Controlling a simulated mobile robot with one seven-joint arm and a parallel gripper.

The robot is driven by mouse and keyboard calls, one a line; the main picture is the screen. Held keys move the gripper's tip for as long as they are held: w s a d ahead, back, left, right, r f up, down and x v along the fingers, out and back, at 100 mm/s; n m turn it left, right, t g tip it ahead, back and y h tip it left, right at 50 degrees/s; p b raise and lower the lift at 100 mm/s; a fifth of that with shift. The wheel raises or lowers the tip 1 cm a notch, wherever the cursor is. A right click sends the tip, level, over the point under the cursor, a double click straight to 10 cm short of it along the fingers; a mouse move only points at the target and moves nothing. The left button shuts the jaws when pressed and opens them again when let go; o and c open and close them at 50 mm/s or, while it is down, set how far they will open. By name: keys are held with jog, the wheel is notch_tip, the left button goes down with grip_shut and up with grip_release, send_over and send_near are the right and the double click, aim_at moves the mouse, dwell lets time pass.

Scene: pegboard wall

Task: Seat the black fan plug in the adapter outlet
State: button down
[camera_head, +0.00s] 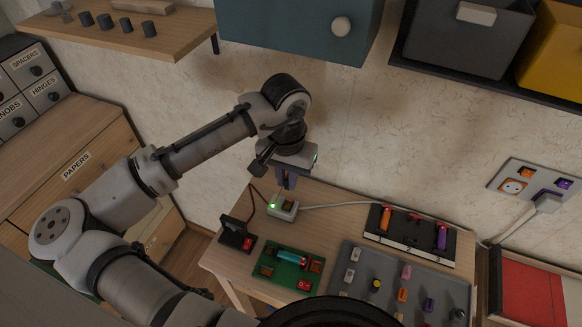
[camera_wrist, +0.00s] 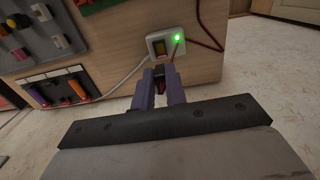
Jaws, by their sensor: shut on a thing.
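The white adapter (camera_head: 284,208) sits on the wooden table near its back edge, with a lit green light. In the wrist view the adapter (camera_wrist: 163,46) lies just beyond my fingertips, and its dark, yellowish-centred outlet shows. My gripper (camera_head: 287,182) is above the adapter, pointing down. In the wrist view my gripper (camera_wrist: 160,74) is shut on the small black plug (camera_wrist: 160,87), which is mostly hidden between the fingers. A reddish-brown cord runs by the adapter towards the fingers. I cannot tell whether the plug touches the outlet.
A black device with a red switch (camera_head: 238,236) stands left of the adapter. A green board (camera_head: 289,267), a grey peg panel (camera_head: 402,285) and a black tray (camera_head: 412,236) fill the table's front and right. A white cable (camera_head: 340,204) runs right to the wall socket plate (camera_head: 530,190).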

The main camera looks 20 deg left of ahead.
aim_at(287, 187)
jog(key=shift+s+f+b, duration=0.15)
jog(key=shift+f+b, duration=0.35)
jog(key=shift+f, duration=0.15)
notch_tip(287, 187, down, 4)
jog(key=b, duration=0.3)
jog(key=shift+b, duration=0.3)
jog(key=shift+s+p, duration=0.15)
jog(key=shift+p, duration=0.25)
jog(key=shift+f+b, duration=0.7)
jog(key=shift+f, duration=0.35)
dwell(0.5)
jog(key=c, duration=1.3)
grip_release()
jog(key=shift+c, duration=0.2)
jog(key=shift+r, duration=0.1)
jog(key=shift+r+p, duration=2.35)
jog(key=shift+r, duration=0.15)
